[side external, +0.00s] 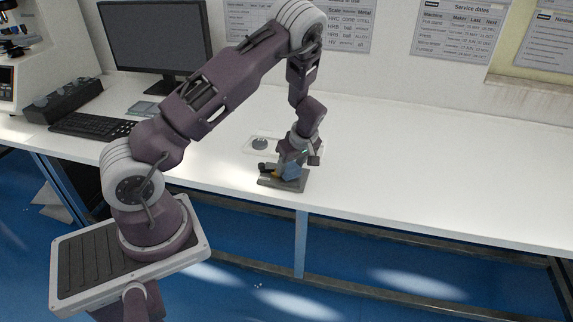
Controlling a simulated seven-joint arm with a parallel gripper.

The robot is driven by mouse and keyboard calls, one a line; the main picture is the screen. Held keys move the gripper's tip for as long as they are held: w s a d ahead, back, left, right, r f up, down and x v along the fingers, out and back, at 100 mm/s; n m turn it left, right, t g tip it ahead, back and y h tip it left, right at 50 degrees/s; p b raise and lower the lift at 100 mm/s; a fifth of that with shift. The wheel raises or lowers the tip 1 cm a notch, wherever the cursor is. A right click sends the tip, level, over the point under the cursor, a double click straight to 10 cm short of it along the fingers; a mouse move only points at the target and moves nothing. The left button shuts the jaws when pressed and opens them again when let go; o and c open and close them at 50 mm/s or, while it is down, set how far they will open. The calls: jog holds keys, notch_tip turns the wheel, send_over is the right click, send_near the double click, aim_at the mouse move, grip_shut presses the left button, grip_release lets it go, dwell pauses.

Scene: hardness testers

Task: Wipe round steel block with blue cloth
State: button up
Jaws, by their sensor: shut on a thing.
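My gripper (287,165) points down near the front edge of the white bench, low over a dark grey flat plate (295,185). It is shut on the blue cloth (292,171), which shows as a small blue patch at the fingertips. A round grey steel block (260,143) lies on a pale, light-coloured base just behind and left of my gripper, apart from the cloth. A small black and yellow item (268,170) sits on or beside the plate, left of the cloth; its shape is too small to tell.
The white bench (430,165) is clear on the right. At the left stand a monitor (155,38), a keyboard (90,125), a dark box (65,102) and a white testing machine (50,50). Printed sheets (460,30) hang on the back wall.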

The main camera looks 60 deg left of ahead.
jog(key=shift+w+d, duration=0.65)
jog(key=shift+s+a, duration=1.35)
jog(key=shift+a, duration=0.05)
jog(key=shift+w+d, duration=1.35)
jog(key=shift+d, duration=0.1)
jog(key=shift+s+a, duration=1.4)
jog(key=shift+a, duration=0.15)
jog(key=shift+w+d, duration=1.5)
jog(key=shift+d, duration=0.1)
jog(key=shift+r, duration=4.1)
